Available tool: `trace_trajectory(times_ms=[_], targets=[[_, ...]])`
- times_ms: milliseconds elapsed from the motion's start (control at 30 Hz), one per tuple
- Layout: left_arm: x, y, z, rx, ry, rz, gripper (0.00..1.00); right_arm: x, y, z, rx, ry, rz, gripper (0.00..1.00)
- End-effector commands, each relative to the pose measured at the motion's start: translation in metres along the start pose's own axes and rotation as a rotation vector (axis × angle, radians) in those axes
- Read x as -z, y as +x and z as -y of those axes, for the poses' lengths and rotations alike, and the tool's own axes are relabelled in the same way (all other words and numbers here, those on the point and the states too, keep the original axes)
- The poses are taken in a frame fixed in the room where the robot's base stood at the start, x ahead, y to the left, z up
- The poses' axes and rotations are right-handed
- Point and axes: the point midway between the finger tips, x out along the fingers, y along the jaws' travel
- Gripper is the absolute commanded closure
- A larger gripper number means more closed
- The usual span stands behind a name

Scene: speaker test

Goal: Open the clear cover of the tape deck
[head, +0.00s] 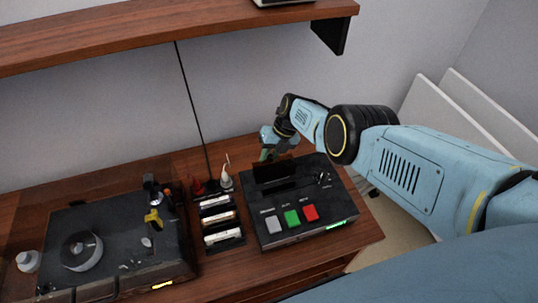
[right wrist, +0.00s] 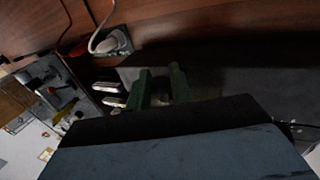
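The tape deck (head: 300,230) is a dark box at the right of the wooden top, with grey, green and red buttons at its front. A dark upright panel (head: 273,172) stands near its back left; I cannot tell if this is the clear cover. My right gripper (head: 267,154) is behind and above that panel, reaching down from the back. In the right wrist view its two green fingers (right wrist: 160,88) are apart, with a dark gap between them. I cannot tell whether they touch the deck. My left gripper is not in view.
A rack of cassettes (head: 221,221) stands left of the deck. A white cable plug (head: 226,180) is behind it. A turntable-like unit (head: 110,268) with a see-through tinted cover is further left. A wooden shelf (head: 150,28) overhangs the back.

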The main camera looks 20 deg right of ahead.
Motion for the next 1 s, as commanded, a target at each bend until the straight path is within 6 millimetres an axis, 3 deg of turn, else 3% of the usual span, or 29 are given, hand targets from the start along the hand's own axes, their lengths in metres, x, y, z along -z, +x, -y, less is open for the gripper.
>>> trace_trajectory(times_ms=[133, 467, 967, 1000], targets=[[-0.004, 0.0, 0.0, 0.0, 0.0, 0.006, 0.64, -0.002, -0.002, 0.0, 0.0, -0.001, 0.004, 0.61], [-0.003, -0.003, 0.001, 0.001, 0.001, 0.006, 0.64, 0.0, -0.003, 0.0, 0.0, 0.0, 0.002, 0.61], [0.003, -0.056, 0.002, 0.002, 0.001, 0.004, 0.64, 0.001, -0.06, 0.002, 0.0, 0.007, 0.004, 0.61], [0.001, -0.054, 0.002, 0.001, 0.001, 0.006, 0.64, -0.004, -0.063, -0.005, -0.002, -0.006, 0.003, 0.61]])
